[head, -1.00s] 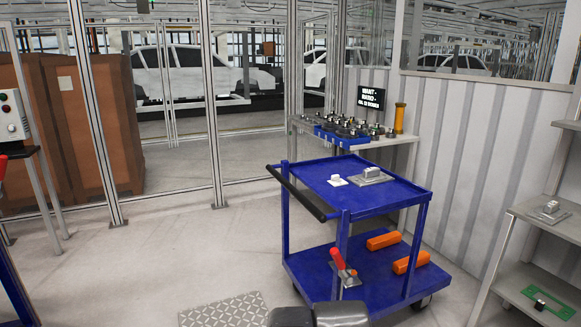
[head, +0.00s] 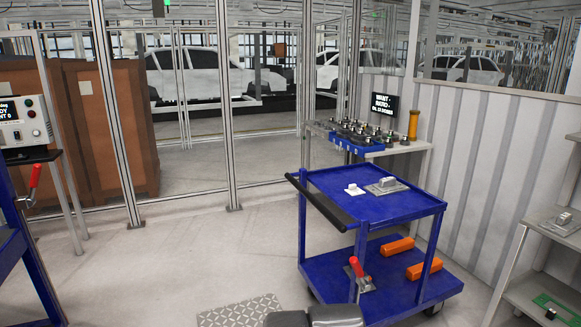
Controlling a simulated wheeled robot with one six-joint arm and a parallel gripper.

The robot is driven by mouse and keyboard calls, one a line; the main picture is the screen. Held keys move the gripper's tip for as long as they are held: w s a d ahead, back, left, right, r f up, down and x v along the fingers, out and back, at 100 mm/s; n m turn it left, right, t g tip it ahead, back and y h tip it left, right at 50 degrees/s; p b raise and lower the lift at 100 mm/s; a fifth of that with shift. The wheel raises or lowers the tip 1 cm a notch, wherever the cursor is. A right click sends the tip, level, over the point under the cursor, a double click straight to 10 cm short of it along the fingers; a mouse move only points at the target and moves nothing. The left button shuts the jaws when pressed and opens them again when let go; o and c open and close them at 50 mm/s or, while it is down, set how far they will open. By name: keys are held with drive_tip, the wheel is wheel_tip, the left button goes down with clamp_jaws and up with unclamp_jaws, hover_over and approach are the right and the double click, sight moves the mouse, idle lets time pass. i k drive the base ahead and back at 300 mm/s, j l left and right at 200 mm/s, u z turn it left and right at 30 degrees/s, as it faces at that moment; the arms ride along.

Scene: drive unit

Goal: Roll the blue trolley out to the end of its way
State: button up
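The blue trolley (head: 402,208) stands upright on the floor right of centre in the head view. It has an upper tray, a lower deck and small dark wheels. Its black push bar (head: 322,203) juts out at the upper tray's left side. A white block (head: 354,189) and a grey metal fixture (head: 387,186) rest on the upper tray. Two orange blocks (head: 398,246) and a red-handled clamp (head: 357,267) are on the lower deck. My gripper is not in view; only dark grey rounded parts of my arm show at the bottom edge.
A bench with a blue parts tray (head: 357,143) and yellow cylinder (head: 413,124) stands behind the trolley. A grey shelf (head: 530,250) is at right. A control box (head: 22,124) and blue frame (head: 38,270) are at left. The floor (head: 165,265) left of the trolley is clear.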

sight(408, 281)
drive_tip(key=k+u, duration=0.15)
drive_tip(key=i+j+z, duration=0.15)
drive_tip(key=i, duration=0.15)
drive_tip(key=l+u, duration=0.1)
drive_tip(key=i+l, duration=0.9)
drive_tip(key=i, duration=0.25)
